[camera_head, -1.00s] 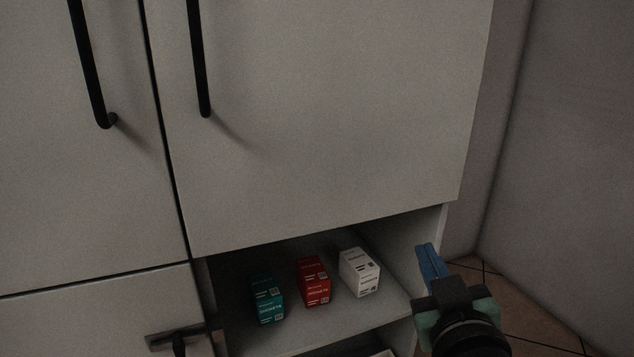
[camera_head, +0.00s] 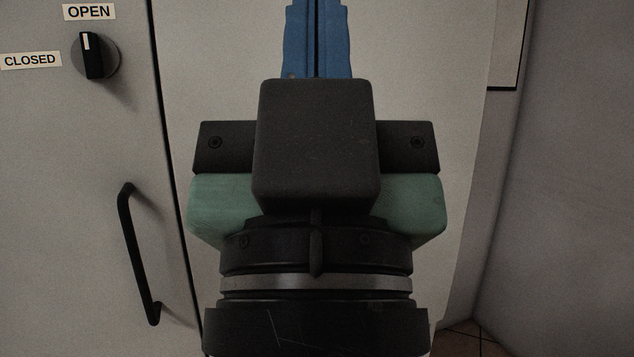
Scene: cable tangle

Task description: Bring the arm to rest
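My gripper (camera_head: 318,12) stands upright in the middle of the head view, close to the camera. Its two blue fingers point up and lie side by side with only a thin dark line between them, so it looks shut. Nothing shows between the fingers. The fingertips reach the top edge of the picture. The dark gripper body, green pads and black wrist hide much of the cabinet front behind.
A pale cabinet door (camera_head: 210,60) stands behind my gripper. The left door carries a black handle (camera_head: 138,255) and a black knob (camera_head: 95,55) between OPEN (camera_head: 89,12) and CLOSED (camera_head: 31,60) labels. A grey wall (camera_head: 560,180) is at the right.

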